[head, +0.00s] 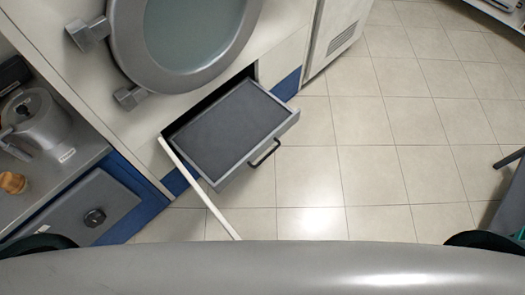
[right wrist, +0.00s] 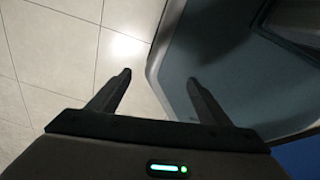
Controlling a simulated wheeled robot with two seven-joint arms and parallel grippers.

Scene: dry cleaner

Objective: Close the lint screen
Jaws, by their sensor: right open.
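The lint screen (head: 225,125) is a flat dark grey panel in a light grey drawer frame. It is pulled out of an opening low in the white machine, below the round door. A black bar handle (head: 264,153) is on its front face. A thin white panel (head: 205,192), seen edge-on, sticks out from the machine along the drawer's left side. My right gripper (right wrist: 157,82) is open and empty in the right wrist view, above floor tiles and beside a grey surface I cannot identify. Neither gripper shows in the head view.
The round grey machine door (head: 185,45) is above the drawer. A shelf at the left holds a grey metal canister (head: 38,120) and a small wooden object (head: 12,183). Tiled floor (head: 400,130) to the right is clear.

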